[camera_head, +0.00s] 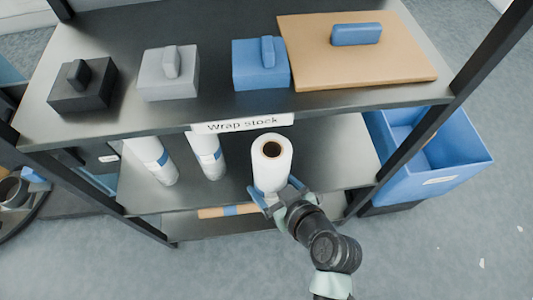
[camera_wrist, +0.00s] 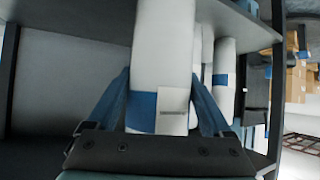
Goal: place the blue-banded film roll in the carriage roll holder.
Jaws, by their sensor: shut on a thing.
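A white film roll (camera_head: 271,168) with a brown core stands about upright at the front of the middle shelf. In the wrist view the same roll (camera_wrist: 164,45) shows a blue band and a white label low down, between my fingers. My gripper (camera_head: 276,190) is shut on it, with one blue finger on each side; the fingers also show in the wrist view (camera_wrist: 160,100). I cannot tell whether the roll's base touches the shelf. I cannot make out the carriage roll holder in either view.
Two more blue-banded white rolls (camera_head: 150,160) (camera_head: 207,155) stand left on the middle shelf (camera_head: 325,155). A brown blue-banded tube (camera_head: 230,211) lies below. The top shelf holds handled blocks (camera_head: 168,75) and a tan board (camera_head: 385,65). A blue bin (camera_head: 440,150) stands right.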

